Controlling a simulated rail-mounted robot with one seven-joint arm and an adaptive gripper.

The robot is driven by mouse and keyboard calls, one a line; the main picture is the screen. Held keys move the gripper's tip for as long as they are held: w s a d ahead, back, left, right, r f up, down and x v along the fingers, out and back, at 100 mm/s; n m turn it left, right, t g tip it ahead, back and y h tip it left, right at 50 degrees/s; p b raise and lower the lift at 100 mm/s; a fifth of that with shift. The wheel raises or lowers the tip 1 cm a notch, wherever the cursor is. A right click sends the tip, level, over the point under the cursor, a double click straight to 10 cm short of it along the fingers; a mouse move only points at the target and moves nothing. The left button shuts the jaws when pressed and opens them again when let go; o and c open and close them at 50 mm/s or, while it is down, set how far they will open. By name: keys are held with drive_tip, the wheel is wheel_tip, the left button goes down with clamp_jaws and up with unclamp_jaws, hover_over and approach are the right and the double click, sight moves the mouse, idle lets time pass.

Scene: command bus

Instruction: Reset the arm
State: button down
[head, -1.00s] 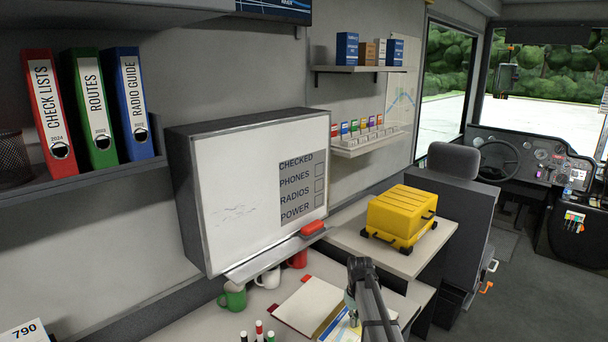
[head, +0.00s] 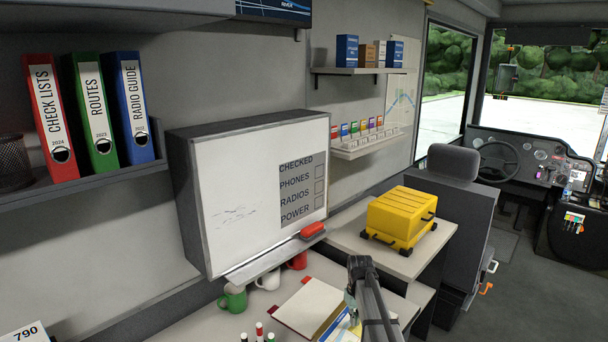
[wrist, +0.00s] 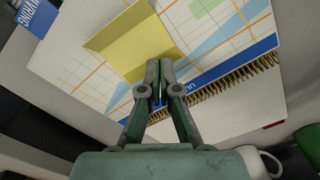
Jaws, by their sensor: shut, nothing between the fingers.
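My arm (head: 367,290) rises from the bottom edge of the head view, over the desk. Part of my gripper (head: 351,306) shows at its left side, but its fingertips are hard to make out there. In the wrist view, my gripper (wrist: 160,68) is shut with nothing between its fingers. Its fingertips appear over a spiral-bound map book (wrist: 218,50) and overlap the lower edge of a yellow note (wrist: 132,42) in the picture. I cannot tell the exact height above the page.
Mugs (head: 233,297) and markers (head: 260,331) stand left of my arm, below the whiteboard (head: 247,205) and its red eraser (head: 313,230). An open folder (head: 305,306) lies close to my arm. A yellow case (head: 400,216) sits behind it. The aisle floor (head: 520,290) at right is clear.

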drive_tip(key=shift+r+p, duration=0.8)
drive_tip(key=shift+r, duration=0.9)
drive_tip(key=shift+w+d+r+p, duration=0.1)
drive_tip(key=shift+d+r+p, duration=0.15)
drive_tip(key=shift+r, duration=0.2)
drive_tip(key=shift+d+r+p, duration=0.15)
drive_tip(key=shift+r+p, duration=0.2)
drive_tip(key=shift+r, duration=0.1)
drive_tip(key=shift+w+d+f+n+b, duration=0.3)
drive_tip(key=shift+f+n, duration=0.45)
drive_tip(key=shift+n, duration=1.25)
drive_tip(key=shift+w+d+f+n+b, duration=0.1)
drive_tip(key=shift+w+f+n+b, duration=0.5)
drive_tip(key=shift+n, duration=1.4)
drive_tip(key=shift+d+f+n+b, duration=0.2)
drive_tip(key=shift+f+n, duration=0.75)
drive_tip(key=shift+n, duration=1.05)
drive_tip(key=shift+f+b, duration=0.45)
drive_tip(key=shift+f, duration=0.65)
drive_tip(key=shift+r+p, duration=1.3)
drive_tip(key=shift+r, duration=1.25)
